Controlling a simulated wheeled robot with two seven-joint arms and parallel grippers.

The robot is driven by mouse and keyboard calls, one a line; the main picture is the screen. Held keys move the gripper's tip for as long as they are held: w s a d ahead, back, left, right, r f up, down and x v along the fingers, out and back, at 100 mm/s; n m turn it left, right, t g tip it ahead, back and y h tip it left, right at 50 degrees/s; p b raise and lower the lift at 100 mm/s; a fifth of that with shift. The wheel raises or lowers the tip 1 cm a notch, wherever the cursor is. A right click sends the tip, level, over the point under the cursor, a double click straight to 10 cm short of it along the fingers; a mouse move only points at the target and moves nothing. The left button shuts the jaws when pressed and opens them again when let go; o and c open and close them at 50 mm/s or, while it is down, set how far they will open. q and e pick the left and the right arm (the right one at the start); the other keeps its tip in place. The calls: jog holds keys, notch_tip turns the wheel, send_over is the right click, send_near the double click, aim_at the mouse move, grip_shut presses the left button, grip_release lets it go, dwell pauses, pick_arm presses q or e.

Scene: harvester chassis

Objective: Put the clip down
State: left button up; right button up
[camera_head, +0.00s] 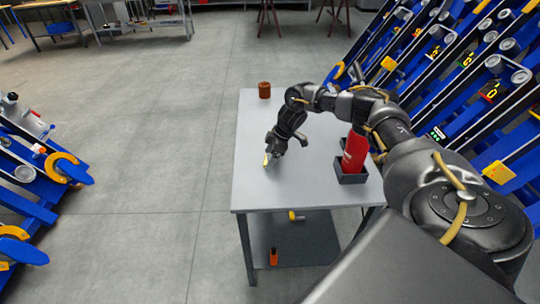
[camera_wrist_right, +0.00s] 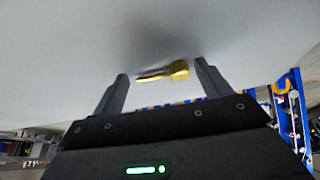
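The clip (camera_wrist_right: 165,73) is a small gold-yellow piece with a darker narrow end. In the right wrist view it lies between my right gripper's fingertips (camera_wrist_right: 162,78), with a small gap on each side. In the head view a bit of yellow, likely the clip (camera_head: 266,160), shows at the fingertips of my right gripper (camera_head: 270,157), low over the grey table (camera_head: 255,192). That gripper is open. I cannot tell for sure whether the clip touches the table. My left gripper is not in view.
A red bottle (camera_head: 355,152) stands in a dark holder (camera_head: 352,178) at the table's right. A brown cup-like object (camera_head: 264,90) stands at the far edge. An orange item (camera_head: 273,257) is on the lower shelf. Blue racks (camera_head: 480,90) rise at right. The table's left front is clear.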

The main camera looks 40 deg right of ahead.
jog(key=shift+o, duration=0.6)
jog(key=shift+b, duration=0.4)
jog(key=b+v, duration=0.1)
jog(key=v, duration=1)
jog(key=shift+s+a, duration=0.15)
